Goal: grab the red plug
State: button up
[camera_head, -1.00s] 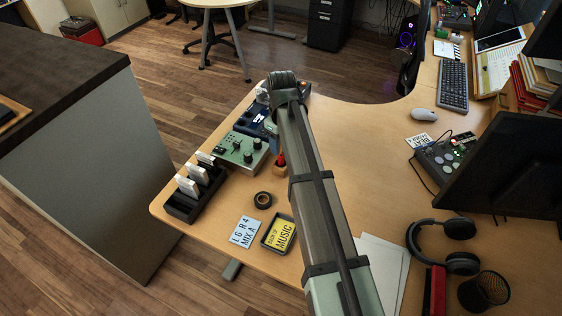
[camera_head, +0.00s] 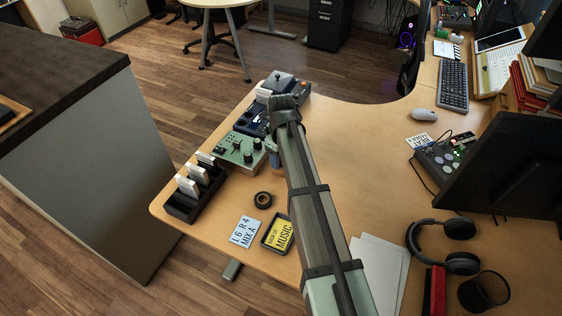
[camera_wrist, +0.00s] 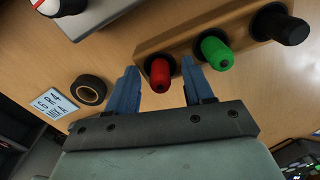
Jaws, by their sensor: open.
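The red plug (camera_wrist: 159,74) stands in a wooden block (camera_wrist: 180,35) in the wrist view, at one end of a row with a green plug (camera_wrist: 215,52) and a black plug (camera_wrist: 279,26). My gripper (camera_wrist: 159,82) is open, with one blue finger on each side of the red plug. The right finger lies between the red and green plugs. I cannot tell whether either finger touches the red plug. In the head view my arm hides the plugs, and only a blue part of my gripper (camera_head: 275,158) shows beside the green box.
A green box with knobs (camera_head: 241,149) stands left of my gripper, with a dark blue device (camera_head: 252,121) behind it. A black tape roll (camera_head: 263,200), a white sign (camera_head: 245,232) and a yellow sign in a tray (camera_head: 279,234) lie in front.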

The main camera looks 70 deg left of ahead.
grip_shut()
dwell(0.5)
